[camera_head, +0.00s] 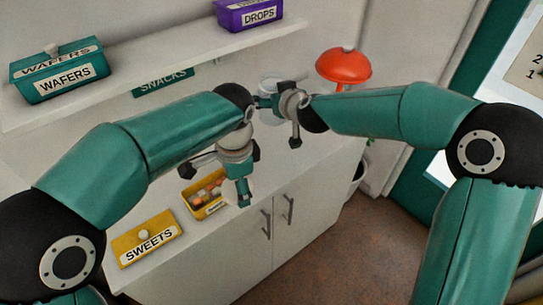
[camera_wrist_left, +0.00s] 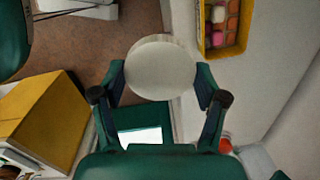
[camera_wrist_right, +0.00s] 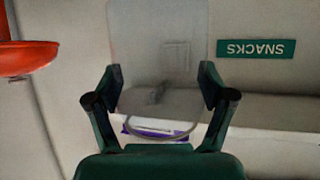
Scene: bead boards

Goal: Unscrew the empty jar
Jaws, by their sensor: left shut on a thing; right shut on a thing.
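A clear, empty-looking jar (camera_wrist_right: 158,50) stands between the fingers of my right gripper (camera_wrist_right: 160,85), which is shut on it. Its round open rim shows low in the right wrist view. In the head view the jar (camera_head: 270,87) is faint, partly behind my right gripper (camera_head: 284,112). My left gripper (camera_wrist_left: 160,84) is shut on a pale, round, flat-looking lid (camera_wrist_left: 161,62), apart from the jar. In the head view my left gripper (camera_head: 228,172) points down near the counter, left of and below the right one; the lid is hard to make out there.
A yellow SWEETS lid (camera_head: 148,242) and an open yellow box of sweets (camera_head: 212,212) sit on the white counter. The shelf holds a teal WAFERS box (camera_head: 60,75) and a purple DROPS box (camera_head: 249,14). A red lamp-like thing (camera_head: 343,65) stands beyond my right forearm.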

